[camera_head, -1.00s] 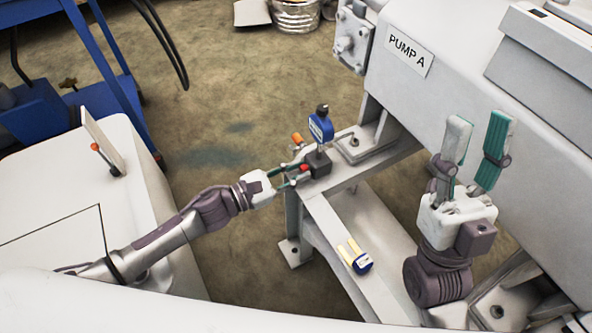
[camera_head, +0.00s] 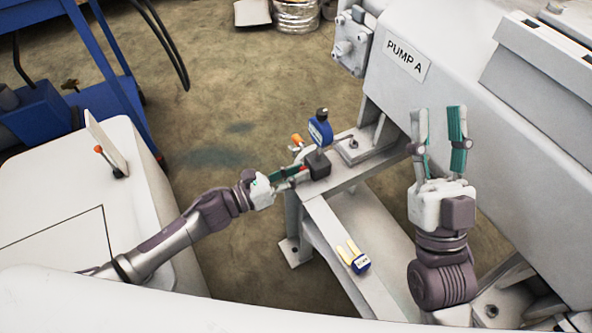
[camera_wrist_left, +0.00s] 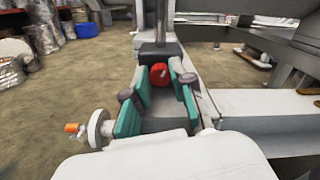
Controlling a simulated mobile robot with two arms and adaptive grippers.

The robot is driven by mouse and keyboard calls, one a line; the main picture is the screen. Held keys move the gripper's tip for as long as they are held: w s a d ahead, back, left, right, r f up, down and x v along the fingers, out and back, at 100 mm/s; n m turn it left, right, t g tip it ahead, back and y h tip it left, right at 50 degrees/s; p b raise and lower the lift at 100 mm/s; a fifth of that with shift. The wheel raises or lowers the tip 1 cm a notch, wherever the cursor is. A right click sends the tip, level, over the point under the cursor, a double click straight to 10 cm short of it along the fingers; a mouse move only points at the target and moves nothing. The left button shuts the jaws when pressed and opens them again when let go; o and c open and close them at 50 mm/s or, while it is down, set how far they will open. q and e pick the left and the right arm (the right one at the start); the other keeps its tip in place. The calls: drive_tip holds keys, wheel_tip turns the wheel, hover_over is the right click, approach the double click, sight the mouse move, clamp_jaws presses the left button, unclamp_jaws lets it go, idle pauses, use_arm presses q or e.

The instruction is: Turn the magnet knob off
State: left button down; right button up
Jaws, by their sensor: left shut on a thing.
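The magnet knob (camera_wrist_left: 160,75) is red and round, on the front of a black magnetic base (camera_head: 317,166). A blue dial gauge (camera_head: 320,131) stands on a post above that base. My left gripper (camera_head: 299,172) reaches in from the left, with its green finger pads on either side of the knob. In the left wrist view the fingers (camera_wrist_left: 160,82) close around the knob, and its front face shows between them. In the head view the knob is mostly hidden by the fingers. My right gripper (camera_head: 438,112) is open and empty, pointing up in front of the pump.
The base sits on a grey metal frame (camera_head: 325,215) beside the large pump housing (camera_head: 470,130). A small blue-and-yellow item (camera_head: 357,260) lies on the frame's beam. An orange-tipped fitting (camera_head: 297,139) is close beside the left fingers. A blue cart (camera_head: 60,115) stands at left.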

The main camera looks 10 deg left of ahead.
use_arm(q)
drive_tip(key=shift+n, duration=0.9)
use_arm(e)
drive_tip(key=shift+w+a+f+g, duration=0.1)
drive_tip(key=shift+w+f+g, duration=0.6)
drive_tip(key=shift+w+f, duration=0.2)
drive_tip(key=shift+h, duration=0.3)
use_arm(q)
drive_tip(key=c, duration=1)
unclamp_jaws()
drive_tip(key=shift+a, duration=0.1)
drive_tip(key=v, duration=1.2)
drive_tip(key=shift+w, duration=0.1)
